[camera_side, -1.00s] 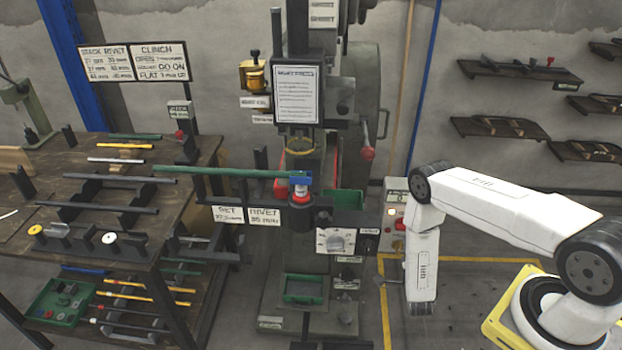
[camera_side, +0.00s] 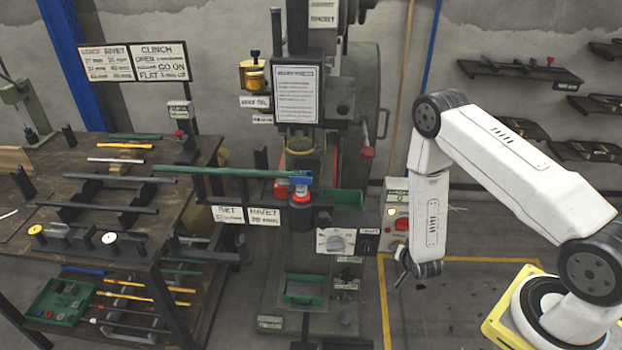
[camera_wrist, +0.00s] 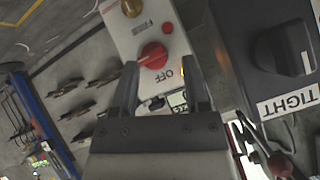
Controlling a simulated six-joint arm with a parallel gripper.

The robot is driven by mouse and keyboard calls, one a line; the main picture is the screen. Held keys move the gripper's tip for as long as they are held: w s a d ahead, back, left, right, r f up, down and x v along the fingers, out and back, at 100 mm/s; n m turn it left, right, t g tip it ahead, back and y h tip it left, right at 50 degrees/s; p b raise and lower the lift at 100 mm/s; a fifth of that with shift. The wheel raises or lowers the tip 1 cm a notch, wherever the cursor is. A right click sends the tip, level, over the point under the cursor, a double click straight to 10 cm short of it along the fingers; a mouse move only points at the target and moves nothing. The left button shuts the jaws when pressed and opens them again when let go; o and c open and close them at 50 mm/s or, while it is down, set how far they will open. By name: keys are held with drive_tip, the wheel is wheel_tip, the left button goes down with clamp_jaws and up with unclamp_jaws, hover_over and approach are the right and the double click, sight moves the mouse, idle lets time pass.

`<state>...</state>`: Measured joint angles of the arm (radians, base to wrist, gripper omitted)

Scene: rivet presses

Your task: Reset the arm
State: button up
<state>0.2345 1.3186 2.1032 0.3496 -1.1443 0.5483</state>
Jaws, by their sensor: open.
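My gripper (camera_side: 402,270) hangs at the end of my white arm, just right of the press and low in front of the control box (camera_side: 397,215). In the wrist view my gripper (camera_wrist: 163,95) is open, with nothing between its two fingers. Beyond the fingers is the light control box (camera_wrist: 140,30) with a red knob (camera_wrist: 153,55) marked OFF. The box looks close to the fingertips, but I cannot tell whether they touch it.
The rivet press (camera_side: 318,170) stands in the middle. A green bar (camera_side: 225,172) reaches from the wooden bench (camera_side: 75,225) to the press. A dial marked TIGHT (camera_wrist: 280,50) is at right in the wrist view.

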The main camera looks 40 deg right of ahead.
drive_tip(key=w+a+r+n+g+y, duration=0.1)
drive_tip(key=a+r+n+g+y, duration=0.15)
drive_tip(key=a+r+n, duration=0.4)
drive_tip(key=a+r+n+g+y, duration=0.1)
drive_tip(key=a+r+y, duration=0.2)
drive_tip(key=r, duration=0.6)
drive_tip(key=s+a+r+n+g, duration=0.1)
drive_tip(key=s+a+r+n, duration=0.1)
drive_tip(key=s+r, duration=0.2)
drive_tip(key=s+a+r+n+g, duration=0.1)
drive_tip(key=s+a+r+n, duration=0.1)
drive_tip(key=r, duration=0.5)
drive_tip(key=shift+s+a+r+n+y, duration=0.25)
drive_tip(key=shift+s+r+n+y, duration=0.15)
drive_tip(key=shift+s, duration=0.5)
